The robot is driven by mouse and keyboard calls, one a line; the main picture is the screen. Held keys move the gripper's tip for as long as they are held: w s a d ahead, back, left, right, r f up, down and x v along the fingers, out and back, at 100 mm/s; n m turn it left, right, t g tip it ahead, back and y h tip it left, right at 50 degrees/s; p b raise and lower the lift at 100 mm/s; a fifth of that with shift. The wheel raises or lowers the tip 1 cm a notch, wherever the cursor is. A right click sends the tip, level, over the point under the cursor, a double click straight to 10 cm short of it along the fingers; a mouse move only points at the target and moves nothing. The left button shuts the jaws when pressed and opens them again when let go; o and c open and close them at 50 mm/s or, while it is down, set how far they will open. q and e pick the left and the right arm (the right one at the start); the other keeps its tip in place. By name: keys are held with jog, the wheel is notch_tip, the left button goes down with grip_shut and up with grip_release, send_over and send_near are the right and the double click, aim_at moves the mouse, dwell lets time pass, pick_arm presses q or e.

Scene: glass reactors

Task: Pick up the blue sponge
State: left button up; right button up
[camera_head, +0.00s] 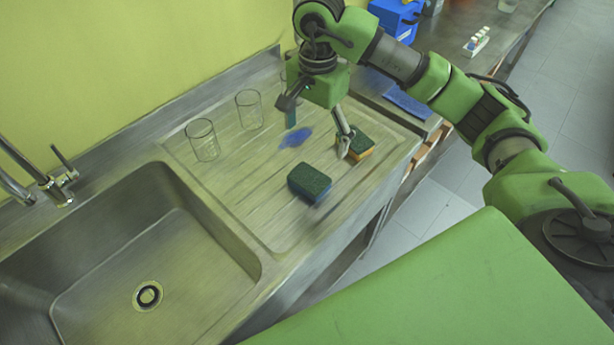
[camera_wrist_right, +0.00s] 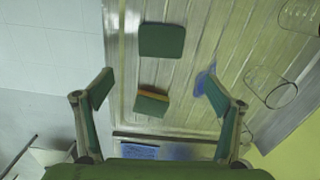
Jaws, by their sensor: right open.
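The blue sponge (camera_head: 310,184) lies flat on the ribbed drainboard near its front edge, dark green scouring side up, with a thin blue side showing. It also shows at the top of the right wrist view (camera_wrist_right: 161,41), beyond the fingers. A second sponge (camera_head: 359,145), yellow with a green top, lies to its right; in the right wrist view (camera_wrist_right: 152,104) it sits between my fingers. My right gripper (camera_head: 318,120) is open and empty above the drainboard, its fingers spread wide, apart from the blue sponge. My left gripper is not in view.
Glass beakers (camera_head: 203,140) stand along the back of the drainboard. A blue patch (camera_head: 296,138) lies behind the blue sponge. The sink basin (camera_head: 150,250) with its faucet (camera_head: 54,190) is to the left. A blue flat item (camera_head: 408,101) lies beyond the drainboard.

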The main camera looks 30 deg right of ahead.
jog(key=p, duration=0.2)
send_over(313, 173)
notch_tip(313, 173, down, 8)
jog(key=shift+s+d+r, duration=0.1)
jog(key=shift+s, duration=0.05)
notch_tip(313, 173, down, 5)
jog(key=p, duration=0.3)
jog(key=shift+r, duration=0.1)
jog(key=shift+f, duration=0.35)
jog(key=c, duration=0.8)
